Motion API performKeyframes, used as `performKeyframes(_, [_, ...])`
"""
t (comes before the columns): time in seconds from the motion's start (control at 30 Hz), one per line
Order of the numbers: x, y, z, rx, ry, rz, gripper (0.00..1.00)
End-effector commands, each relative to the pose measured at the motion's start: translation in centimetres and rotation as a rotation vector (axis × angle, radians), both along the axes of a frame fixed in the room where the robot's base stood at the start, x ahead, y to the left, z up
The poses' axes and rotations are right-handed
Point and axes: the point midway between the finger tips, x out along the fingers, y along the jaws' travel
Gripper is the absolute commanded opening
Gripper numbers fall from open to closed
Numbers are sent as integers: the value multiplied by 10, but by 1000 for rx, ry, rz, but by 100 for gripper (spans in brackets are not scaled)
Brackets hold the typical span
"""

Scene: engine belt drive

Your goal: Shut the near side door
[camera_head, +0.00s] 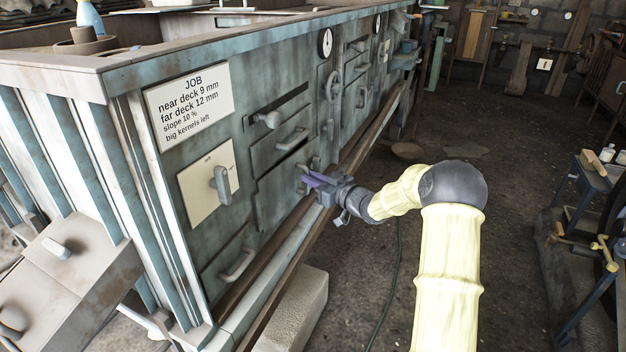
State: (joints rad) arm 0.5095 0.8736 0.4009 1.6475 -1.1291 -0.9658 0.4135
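The long blue-green machine (130,110) runs away from me on the left, with several panels and handles on its side. A worn panel (278,205), which looks like a side door, sits low on this side, with a dark gap along its top edge. I cannot tell how far it stands open. My gripper (308,180) is at this panel's right part, close to a small handle (315,163). A lower panel with a pale handle (238,265) is nearer to me.
Above are a knob (268,119) by a dark slot and another handle (291,139). A cream plate with a lever (221,186) and a JOB sign (189,104) are nearer. A rail (293,262) and pale block (297,308) lie below.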

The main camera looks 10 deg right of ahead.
Motion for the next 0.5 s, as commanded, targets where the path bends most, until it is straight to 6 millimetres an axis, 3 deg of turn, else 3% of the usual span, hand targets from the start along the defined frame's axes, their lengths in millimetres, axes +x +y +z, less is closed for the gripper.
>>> performKeyframes(0.23, [1, 1, 1, 0, 0, 0, 0])
performKeyframes(0.5, [16, 10, 2, -1, 1, -1, 0])
